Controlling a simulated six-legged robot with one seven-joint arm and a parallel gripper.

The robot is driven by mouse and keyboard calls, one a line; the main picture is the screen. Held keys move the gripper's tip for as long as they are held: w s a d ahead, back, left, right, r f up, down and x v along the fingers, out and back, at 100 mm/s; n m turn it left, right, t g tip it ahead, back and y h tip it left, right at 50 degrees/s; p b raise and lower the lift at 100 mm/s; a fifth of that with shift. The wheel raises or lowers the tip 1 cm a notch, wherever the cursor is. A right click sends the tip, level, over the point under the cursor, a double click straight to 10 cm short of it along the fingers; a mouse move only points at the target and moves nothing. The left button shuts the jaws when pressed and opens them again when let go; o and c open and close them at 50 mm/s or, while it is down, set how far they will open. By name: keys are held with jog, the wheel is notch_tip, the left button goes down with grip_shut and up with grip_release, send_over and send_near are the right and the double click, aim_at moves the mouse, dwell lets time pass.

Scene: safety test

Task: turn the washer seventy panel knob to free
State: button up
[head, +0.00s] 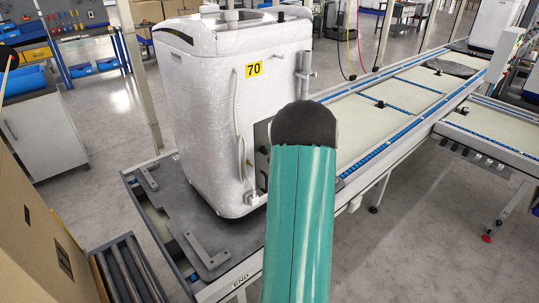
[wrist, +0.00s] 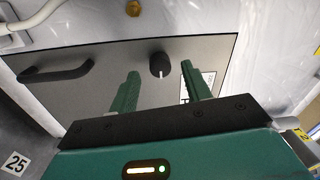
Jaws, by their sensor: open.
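The washer (head: 225,110), white and wrapped in clear film, bears a yellow 70 label and stands upright on a dark plate at the line's end. Its grey panel (head: 262,137) is partly hidden by my arm in the head view; the panel also fills much of the wrist view (wrist: 105,95). A black knob (wrist: 157,62) with a white pointer line sits on the panel. My gripper (wrist: 160,71) is open, its two green fingers apart on either side of the knob in the picture. Whether they touch it I cannot tell. The head view hides my gripper behind my arm.
A black handle (wrist: 56,72) is on the panel left of the knob. A white hose (wrist: 36,18) runs at the upper left. The conveyor (head: 400,97) stretches away at right. A cardboard box (head: 40,235) and rollers (head: 128,272) are at lower left.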

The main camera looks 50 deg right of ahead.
jog(key=r+v, duration=0.1)
jog(key=v, duration=1.1)
jog(key=shift+f, duration=0.4)
jog(key=w+a+r+n+g+y, duration=0.3)
jog(key=w+a+y, duration=0.15)
jog(key=a, duration=0.55)
jog(key=w+a+r+n+g+y, duration=0.25)
jog(key=a+y, duration=0.25)
jog(key=a, duration=0.4)
jog(key=w+a+r+n+g+y, duration=0.2)
jog(key=w+a+r+n+y, duration=0.15)
jog(key=a, duration=0.65)
jog(key=s+a+r+n+g+h, duration=0.2)
jog(key=s+a+n+h, duration=0.2)
jog(key=a, duration=0.4)
jog(key=s+a+r+n+g+h, duration=0.3)
jog(key=s+a+n+h, duration=0.1)
jog(key=s+a, duration=0.3)
jog(key=shift+a+n+h, duration=0.4)
jog(key=shift+a+n, duration=0.4)
jog(key=shift+a, duration=0.05)
